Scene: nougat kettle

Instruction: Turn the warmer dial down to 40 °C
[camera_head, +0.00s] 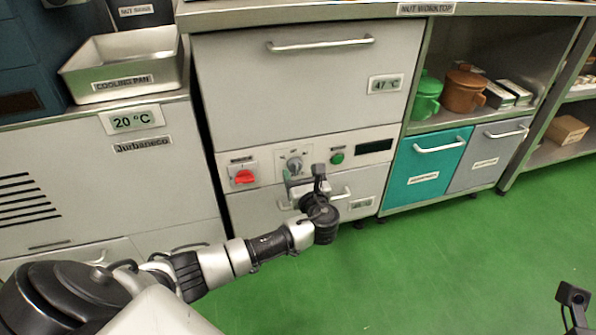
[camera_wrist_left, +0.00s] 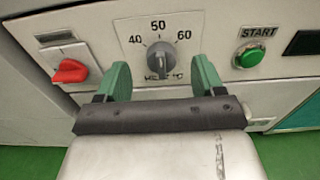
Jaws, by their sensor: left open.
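The warmer dial (camera_head: 294,164) is a grey knob on the control panel of the warmer cabinet. In the left wrist view the dial (camera_wrist_left: 161,60) sits under a scale marked 40, 50 and 60, and its upper end points about toward 50. My left gripper (camera_head: 303,180) is just in front of and slightly below the dial. In the left wrist view its green fingers (camera_wrist_left: 163,78) are spread apart, one on each side of the dial's lower part, with gaps and nothing held. A dark part of my right gripper (camera_head: 574,297) shows at the lower right edge; its fingers are unclear.
A red switch (camera_head: 244,176) is left of the dial and a green START button (camera_head: 337,158) is right of it. A display above reads 47 °C (camera_head: 386,84). A drawer handle (camera_head: 340,194) lies below the panel. Open green floor (camera_head: 440,260) is at right.

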